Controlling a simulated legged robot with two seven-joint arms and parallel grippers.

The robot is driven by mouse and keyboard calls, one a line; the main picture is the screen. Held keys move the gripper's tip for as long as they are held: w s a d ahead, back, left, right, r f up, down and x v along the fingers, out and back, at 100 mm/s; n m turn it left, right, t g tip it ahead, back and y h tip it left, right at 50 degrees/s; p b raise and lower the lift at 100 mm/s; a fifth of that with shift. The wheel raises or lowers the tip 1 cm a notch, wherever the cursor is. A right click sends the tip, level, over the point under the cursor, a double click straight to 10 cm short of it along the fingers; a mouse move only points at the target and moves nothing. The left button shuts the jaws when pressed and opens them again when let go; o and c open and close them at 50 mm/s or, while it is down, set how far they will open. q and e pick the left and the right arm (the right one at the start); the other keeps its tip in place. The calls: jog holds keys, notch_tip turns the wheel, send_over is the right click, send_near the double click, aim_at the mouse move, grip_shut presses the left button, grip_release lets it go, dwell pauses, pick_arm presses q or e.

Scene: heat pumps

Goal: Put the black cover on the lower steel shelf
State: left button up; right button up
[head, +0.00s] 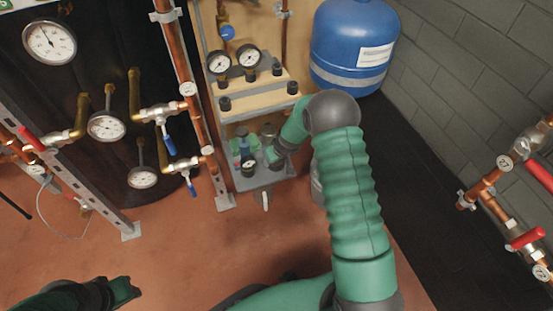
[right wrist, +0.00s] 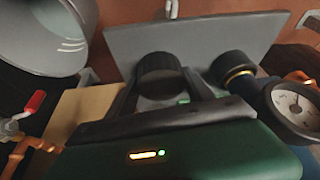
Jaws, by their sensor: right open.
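The black cover (right wrist: 160,75) is a ribbed round cap. In the right wrist view it sits between the two fingers of my right gripper (right wrist: 168,92), over the grey steel of the lower shelf (right wrist: 120,40). The fingers are open on either side of it; whether it rests on the steel is hard to tell. In the head view my right gripper (head: 268,158) reaches in above the lower steel shelf (head: 265,180), and the cover cannot be made out there. My left gripper (head: 124,291) is at the lower left, dark, its fingers unclear.
A second black cap with a brass ring (right wrist: 232,70) and a gauge (right wrist: 295,107) are close right of my right gripper. The upper shelf (head: 252,88) carries gauges and black caps. A blue tank (head: 350,45) stands behind. Copper pipes (head: 185,75) rise at left.

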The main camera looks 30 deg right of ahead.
jog(key=shift+s+a+f, duration=0.2)
jog(key=shift+a+f, duration=0.15)
jog(key=shift+a, duration=0.15)
jog(key=w+d+p+v, duration=0.1)
jog(key=p+v, duration=0.5)
jog(key=v, duration=0.6)
jog(key=s+a+r+n+g, duration=0.1)
jog(key=s+a+r, duration=0.5)
jog(key=s+a, duration=0.25)
jog(key=s+a+r+g, duration=0.1)
jog(key=s+a+r, duration=0.5)
jog(key=s, duration=0.4)
jog(key=w+p+v, duration=0.2)
jog(key=p+v, duration=0.9)
jog(key=p, duration=0.1)
jog(key=w+r+p+v, duration=0.1)
jog(key=w+p+v, duration=0.2)
jog(key=p+v, duration=0.8)
jog(key=w+p+v, duration=0.2)
jog(key=p+v, duration=1)
jog(key=p, duration=0.1)
jog(key=shift+w+r+y, duration=0.2)
jog(key=shift+r+y, duration=0.1)
jog(key=shift+r, duration=0.1)
jog(key=shift+d, duration=0.15)
